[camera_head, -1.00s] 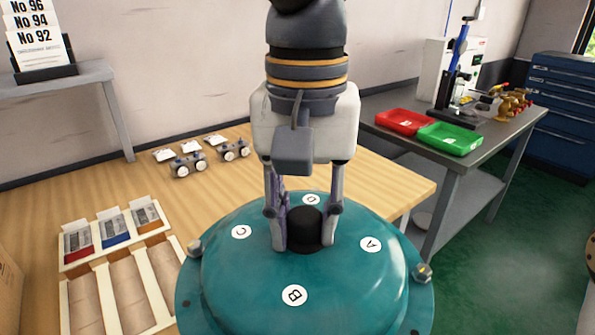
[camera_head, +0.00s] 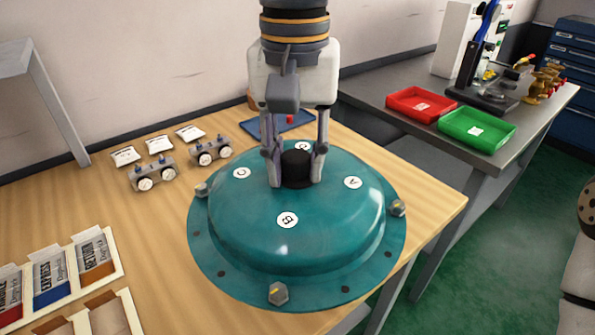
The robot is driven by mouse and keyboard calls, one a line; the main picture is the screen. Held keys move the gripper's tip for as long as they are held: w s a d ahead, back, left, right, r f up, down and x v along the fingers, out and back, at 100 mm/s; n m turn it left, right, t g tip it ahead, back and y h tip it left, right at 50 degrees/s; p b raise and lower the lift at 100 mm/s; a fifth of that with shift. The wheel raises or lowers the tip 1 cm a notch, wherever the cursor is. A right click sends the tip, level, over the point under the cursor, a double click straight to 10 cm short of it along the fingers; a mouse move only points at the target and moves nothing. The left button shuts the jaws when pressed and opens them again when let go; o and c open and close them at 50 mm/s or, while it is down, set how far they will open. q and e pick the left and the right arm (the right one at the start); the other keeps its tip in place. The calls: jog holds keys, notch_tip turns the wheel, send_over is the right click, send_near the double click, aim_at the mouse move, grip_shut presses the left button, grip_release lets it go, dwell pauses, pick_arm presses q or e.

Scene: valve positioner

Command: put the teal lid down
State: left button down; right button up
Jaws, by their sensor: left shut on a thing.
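The teal lid (camera_head: 330,248) is a round dome with a flange, bolts around its rim and white letter labels on top. It is over the right part of the wooden table, its right and front rim reaching near or past the table edge. My left gripper (camera_head: 296,172) comes down from above and is shut on the black knob (camera_head: 297,165) at the lid's top. The lid looks about level. I cannot tell whether its underside touches the table. My right gripper does not show.
Two gauge units (camera_head: 152,174) and white packets (camera_head: 159,146) lie on the wooden table (camera_head: 135,235) at the back left. A label tray (camera_head: 75,285) is at front left. A blue mat (camera_head: 262,127) lies behind the lid. Red (camera_head: 420,104) and green (camera_head: 478,128) bins stand on the grey bench.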

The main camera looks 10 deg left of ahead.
pick_arm(q)
jog(key=w, duration=0.1)
jog(key=w+a+f, duration=0.1)
jog(key=w, duration=0.1)
jog(key=w+f, duration=0.1)
jog(key=shift+w+a, duration=0.2)
jog(key=shift+a, duration=0.15)
jog(key=shift+w+a+f+b, duration=0.25)
jog(key=shift+w+f, duration=0.5)
jog(key=shift+f, duration=0.7)
jog(key=shift+w+a+f+b, duration=0.1)
jog(key=shift+w+a+f, duration=0.25)
jog(key=shift+w+f, duration=0.75)
jog(key=shift+w+a+f+b, duration=0.2)
jog(key=shift+w+a+f, duration=0.15)
jog(key=shift+f, duration=1.4)
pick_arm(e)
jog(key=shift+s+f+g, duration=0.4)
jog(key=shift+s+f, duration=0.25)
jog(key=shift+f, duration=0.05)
pick_arm(q)
jog(key=shift+f, duration=0.1)
jog(key=c, duration=1.2)
grip_release()
jog(key=shift+f, duration=0.15)
